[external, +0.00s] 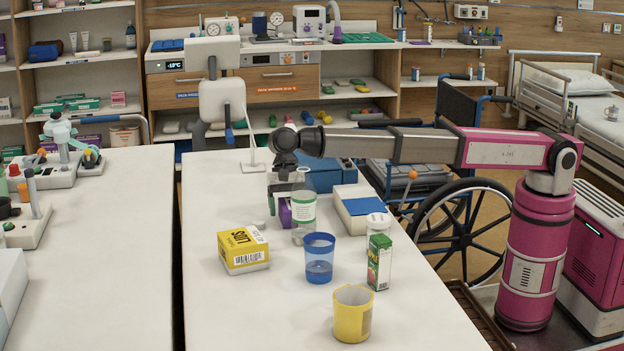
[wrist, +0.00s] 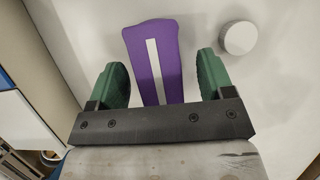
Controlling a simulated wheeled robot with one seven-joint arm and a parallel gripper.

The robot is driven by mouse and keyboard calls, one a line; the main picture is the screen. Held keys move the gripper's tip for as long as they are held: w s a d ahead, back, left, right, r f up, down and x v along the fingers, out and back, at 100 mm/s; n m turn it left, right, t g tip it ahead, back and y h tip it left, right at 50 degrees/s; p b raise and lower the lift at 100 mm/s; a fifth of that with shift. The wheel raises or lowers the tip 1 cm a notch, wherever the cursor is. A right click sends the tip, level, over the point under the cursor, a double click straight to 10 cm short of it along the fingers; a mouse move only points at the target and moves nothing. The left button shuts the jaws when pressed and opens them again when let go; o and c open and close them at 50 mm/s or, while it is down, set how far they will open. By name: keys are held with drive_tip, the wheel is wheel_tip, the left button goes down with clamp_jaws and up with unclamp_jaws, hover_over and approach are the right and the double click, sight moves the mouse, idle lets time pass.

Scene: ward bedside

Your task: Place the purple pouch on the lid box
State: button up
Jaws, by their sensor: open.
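The purple pouch (external: 285,213) stands on the white table, partly hidden by my gripper and a green-labelled bottle. In the wrist view the purple pouch (wrist: 150,45) has a pale stripe and lies between the two green fingers. My gripper (external: 279,203) points down at it. In the wrist view my gripper (wrist: 158,75) is open, with gaps on both sides of the pouch. A white box with a blue top (external: 357,207), which looks like the lid box, sits to the right of the pouch. A white and blue edge (wrist: 22,120) shows at the left of the wrist view.
The green-labelled bottle (external: 303,208) stands close by my gripper. A yellow box (external: 243,249), blue cup (external: 319,259), green carton (external: 379,262) and yellow mug (external: 353,314) stand nearer the camera. A blue box (external: 322,176) is behind. A white round object (wrist: 238,37) shows beside the right finger.

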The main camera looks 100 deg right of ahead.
drive_tip(key=shift+f, duration=0.25)
idle(0.5)
drive_tip(key=c, duration=1.1)
drive_tip(key=shift+r, duration=0.15)
